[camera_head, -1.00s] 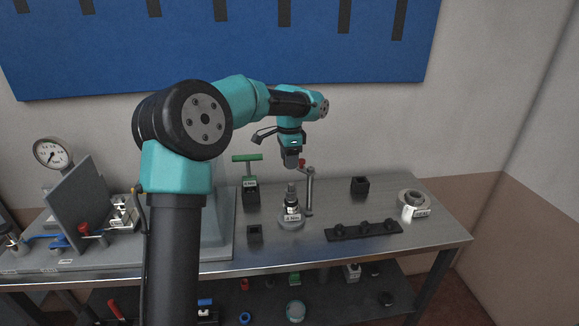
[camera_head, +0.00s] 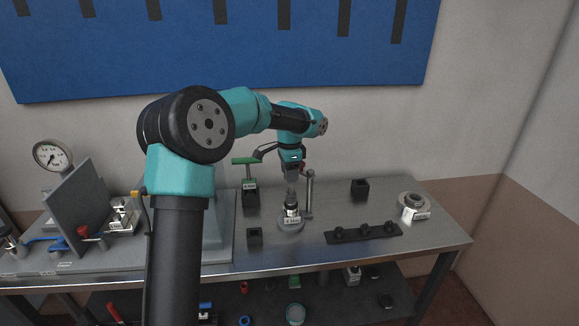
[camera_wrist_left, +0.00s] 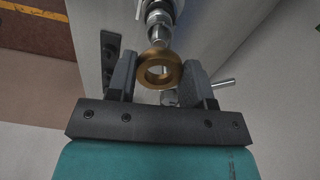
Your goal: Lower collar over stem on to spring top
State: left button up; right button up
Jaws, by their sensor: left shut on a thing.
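My left gripper (camera_head: 292,177) is above the small stem assembly (camera_head: 291,213) on the bench. In the left wrist view, the left gripper (camera_wrist_left: 159,72) is shut on a brass collar (camera_wrist_left: 144,71), a ring held between its two fingers. The metal stem parts (camera_wrist_left: 158,16) show just beyond the collar there. I cannot tell whether the collar is around the stem tip or only near it. The collar is too small to make out in the head view, and the spring is not clear. My right gripper is not in view.
A post (camera_head: 310,192) stands close right of the stem assembly. A green-handled tool (camera_head: 246,161) stands behind left, a black block (camera_head: 359,187) behind right. A dark rack (camera_head: 363,233) and a labelled ring part (camera_head: 414,212) lie to the right.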

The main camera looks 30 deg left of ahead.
aim_at(290, 186)
pick_arm(q)
jog(key=shift+f, duration=0.95)
jog(key=shift+f, duration=1.65)
dwell(0.9)
jog(key=o, duration=1)
jog(key=shift+o, duration=0.2)
jog(key=shift+r, duration=0.1)
notch_tip(290, 186, up, 17)
dwell(0.7)
